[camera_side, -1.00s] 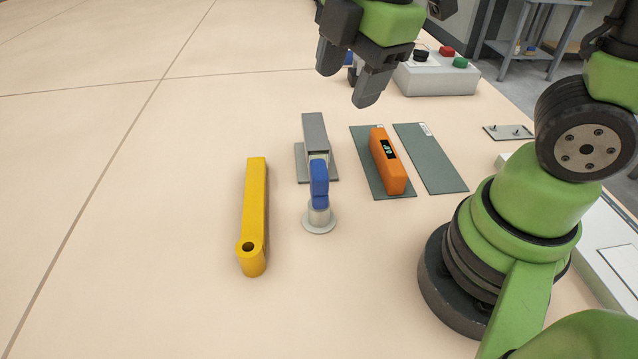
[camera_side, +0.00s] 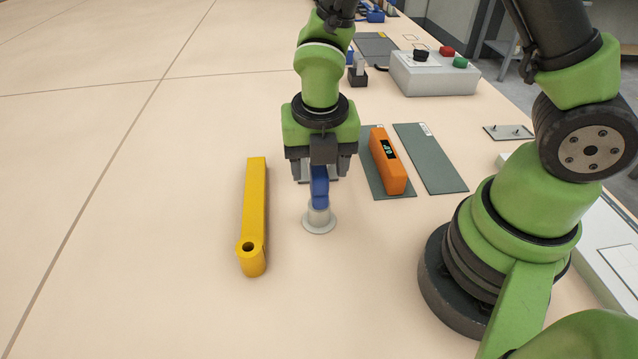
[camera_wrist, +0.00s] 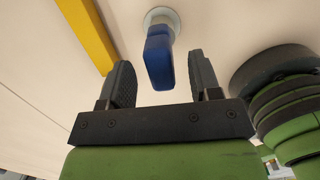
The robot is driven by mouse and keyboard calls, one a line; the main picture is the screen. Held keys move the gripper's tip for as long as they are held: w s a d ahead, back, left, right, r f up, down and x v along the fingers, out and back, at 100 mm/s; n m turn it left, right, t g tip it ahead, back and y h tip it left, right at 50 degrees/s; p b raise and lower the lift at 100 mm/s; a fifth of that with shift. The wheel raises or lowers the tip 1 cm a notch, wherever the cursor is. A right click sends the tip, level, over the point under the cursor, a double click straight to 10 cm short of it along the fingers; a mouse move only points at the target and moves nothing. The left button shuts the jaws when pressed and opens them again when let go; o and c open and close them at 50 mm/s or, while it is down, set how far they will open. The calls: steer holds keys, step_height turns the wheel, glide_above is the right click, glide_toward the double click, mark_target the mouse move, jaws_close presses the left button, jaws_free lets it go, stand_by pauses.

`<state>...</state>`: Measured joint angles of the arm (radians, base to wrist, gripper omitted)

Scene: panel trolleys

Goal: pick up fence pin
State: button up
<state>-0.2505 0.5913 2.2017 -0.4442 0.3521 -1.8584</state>
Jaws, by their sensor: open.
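The blue-handled piece, which looks like the fence pin (camera_side: 319,187), stands upright in a pale round base (camera_side: 319,224) on the bench. Its blue grip also shows in the wrist view (camera_wrist: 159,60). My gripper (camera_side: 321,172) is open, pointing down just behind the blue grip in the side view. In the wrist view my gripper (camera_wrist: 160,66) has one finger on each side of the grip, with a gap on both sides. I cannot tell how far the fingertips are from it in depth.
A yellow bar (camera_side: 254,205) lies to the left. An orange device with a display (camera_side: 388,162) lies on a grey-green plate to the right, beside a bare plate (camera_side: 430,157). A button box (camera_side: 433,75) stands behind. The bench left of the yellow bar is clear.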

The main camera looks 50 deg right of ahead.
steer(key=shift+f, duration=1.55)
steer(key=c, duration=1)
steer(key=shift+c, duration=0.2)
steer(key=shift+w+r, duration=0.1)
steer(key=shift+r, duration=0.05)
